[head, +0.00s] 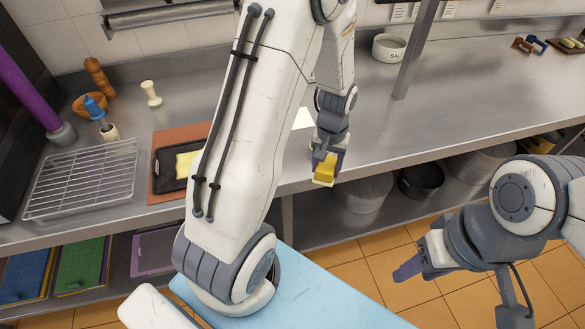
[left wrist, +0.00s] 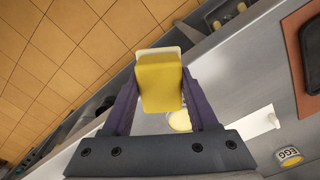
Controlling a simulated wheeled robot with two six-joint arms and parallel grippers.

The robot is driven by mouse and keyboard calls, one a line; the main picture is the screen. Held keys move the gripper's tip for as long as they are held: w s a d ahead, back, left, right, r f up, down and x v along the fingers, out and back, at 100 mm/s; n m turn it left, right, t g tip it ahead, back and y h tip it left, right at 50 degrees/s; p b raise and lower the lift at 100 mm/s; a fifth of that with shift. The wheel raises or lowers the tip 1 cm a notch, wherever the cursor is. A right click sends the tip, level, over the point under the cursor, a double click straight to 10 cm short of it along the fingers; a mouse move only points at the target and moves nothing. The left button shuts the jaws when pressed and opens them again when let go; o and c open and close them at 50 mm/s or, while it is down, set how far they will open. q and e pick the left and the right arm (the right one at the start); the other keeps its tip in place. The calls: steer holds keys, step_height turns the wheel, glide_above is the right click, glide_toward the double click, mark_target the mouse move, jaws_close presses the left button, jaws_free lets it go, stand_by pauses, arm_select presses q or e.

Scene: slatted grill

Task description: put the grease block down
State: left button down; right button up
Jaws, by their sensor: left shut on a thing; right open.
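The grease block (head: 323,172), a yellow block with a pale end, is in my left gripper (head: 328,160). In the left wrist view the block (left wrist: 161,84) sits between the two purple fingers, and my left gripper (left wrist: 158,92) is shut on it. In the head view it is held up at the front edge of the steel counter (head: 400,140), and I cannot tell its exact height. The wire grill (head: 85,180) lies on the counter at the left. My right gripper (head: 412,267) is open and empty, over the floor in front of the counter.
A dark tray (head: 163,178) with a yellow slab (head: 184,165) lies on a brown mat (head: 178,137), partly hidden by my left arm. A wooden bowl (head: 90,106), a blue-topped brush (head: 98,110) and a salt bowl (head: 388,48) stand behind. The counter right of my left arm is mostly clear.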

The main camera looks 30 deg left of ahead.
arm_select(q)
steer(key=a+r+n+b, duration=0.4)
steer(key=a+n+b, duration=0.1)
steer(key=a+n, duration=0.15)
steer(key=a+f+p, duration=0.1)
steer(key=a+f, duration=0.1)
steer(key=a, duration=0.1)
steer(key=a+f, duration=0.2)
steer(key=a, duration=0.2)
steer(key=a+f+p, duration=0.1)
steer(key=a+f, duration=0.1)
steer(key=a, duration=0.1)
steer(key=shift+w+a+p, duration=0.1)
steer(key=shift+a+p, duration=0.15)
steer(key=shift+p, duration=0.1)
steer(key=shift+a+f, duration=0.15)
step_height(320, 180, down, 3)
steer(key=shift+f+p, duration=0.1)
steer(key=shift+p, duration=0.45)
steer(key=shift+f, duration=0.3)
arm_select(e)
step_height(320, 180, down, 3)
steer(key=shift+f, duration=0.15)
arm_select(q)
steer(key=shift+f, duration=0.1)
